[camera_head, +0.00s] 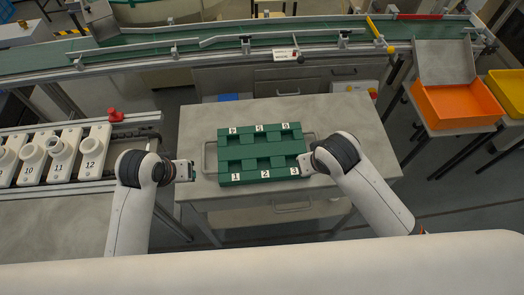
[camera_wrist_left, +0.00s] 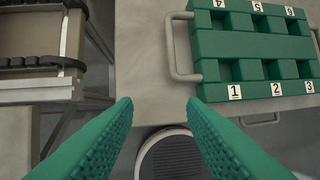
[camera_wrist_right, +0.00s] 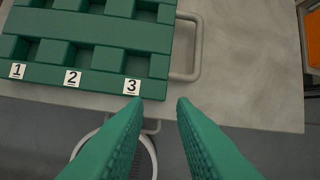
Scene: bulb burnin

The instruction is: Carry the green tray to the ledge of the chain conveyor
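The green tray (camera_head: 262,150) lies flat on a grey table, with empty pockets and labels 1 to 6. It has a grey side handle at the left, clear in the left wrist view (camera_wrist_left: 180,50), and another at the right, clear in the right wrist view (camera_wrist_right: 190,50). My left gripper (camera_wrist_left: 159,102) is open and empty, just left of the tray's near corner. My right gripper (camera_wrist_right: 159,102) is open and empty by the near right corner, apart from the handle. The chain conveyor (camera_head: 135,122), with dark chain strips and numbered white holders, stands left.
The grey table (camera_head: 350,125) has bare room around the tray. A green belt conveyor (camera_head: 200,42) with rails crosses the back. An orange bin (camera_head: 458,103) and a yellow bin (camera_head: 508,90) stand at the right. A gap separates the table from the chain conveyor.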

